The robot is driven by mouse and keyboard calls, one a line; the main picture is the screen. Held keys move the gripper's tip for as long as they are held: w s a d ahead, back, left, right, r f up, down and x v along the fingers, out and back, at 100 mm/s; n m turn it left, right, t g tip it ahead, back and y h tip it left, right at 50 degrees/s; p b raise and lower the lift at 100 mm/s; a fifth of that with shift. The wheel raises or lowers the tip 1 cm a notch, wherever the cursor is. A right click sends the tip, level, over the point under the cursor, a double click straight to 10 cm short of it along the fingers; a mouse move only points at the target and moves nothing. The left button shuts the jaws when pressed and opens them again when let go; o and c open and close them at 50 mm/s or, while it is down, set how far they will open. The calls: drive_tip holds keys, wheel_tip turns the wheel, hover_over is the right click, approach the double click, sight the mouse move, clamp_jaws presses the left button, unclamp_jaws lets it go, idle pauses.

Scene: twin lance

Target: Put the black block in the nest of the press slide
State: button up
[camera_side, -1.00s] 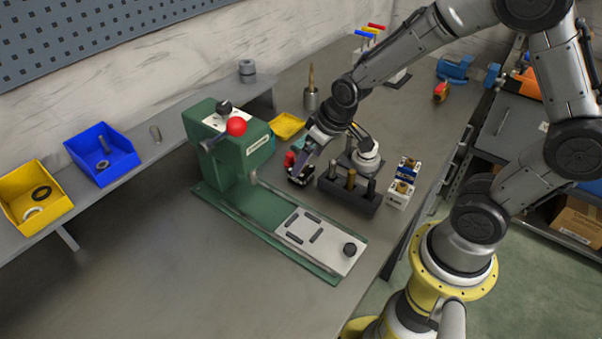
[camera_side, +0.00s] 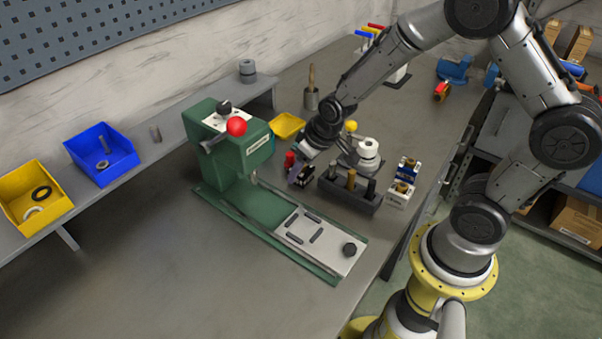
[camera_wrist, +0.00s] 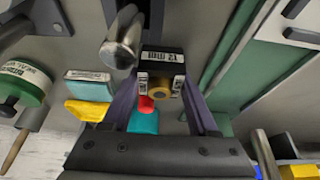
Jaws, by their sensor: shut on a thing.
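My gripper (camera_side: 301,178) is shut on the black block (camera_wrist: 165,60) and holds it between the press and the dark tool rack. In the wrist view the block sits between the two fingers of my gripper (camera_wrist: 162,90), with white labelled faces and a tan round part. The green press (camera_side: 228,150) stands to the left of my gripper in the side view. Its grey slide (camera_side: 330,262) lies on the green base, toward the front right, with several dark bars and a black knob. No block lies on the slide. Whether the held block touches the bench I cannot tell.
The dark rack (camera_side: 346,197) with several upright tools is close on the right of my gripper. A labelled block stack (camera_side: 399,193) stands beyond it. A red-topped item (camera_side: 289,160) and a yellow tray (camera_side: 287,126) are close behind. The front left bench is clear.

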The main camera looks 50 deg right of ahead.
clamp_jaws()
drive_tip(key=shift+r, duration=0.15)
